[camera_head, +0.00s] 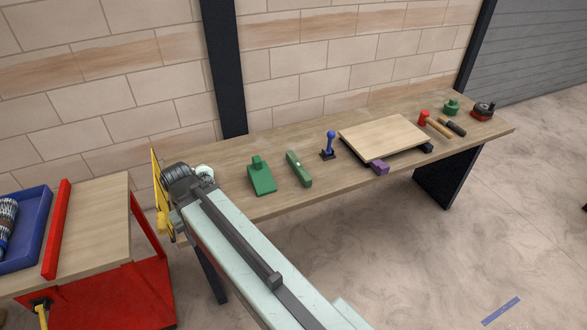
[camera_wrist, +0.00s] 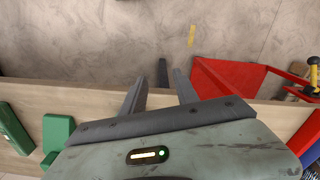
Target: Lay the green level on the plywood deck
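The green level (camera_head: 299,169) is a long green bar lying on the workbench, left of the plywood deck and apart from it. It also shows at the left edge of the wrist view (camera_wrist: 13,128). The plywood deck (camera_head: 384,136) is a flat pale board raised on dark supports towards the right of the bench. My gripper (camera_wrist: 158,80) is open and empty, its two fingers apart over the bench's edge, well to one side of the level. In the head view its fingers are hidden by my arm at the bench's left end.
A green block-like tool (camera_head: 261,180) lies left of the level. A blue-handled tool (camera_head: 330,145) stands between level and deck. A purple block (camera_head: 380,167) is at the deck's front. A hammer (camera_head: 435,124) lies right. A red cart (camera_head: 120,285) stands at left.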

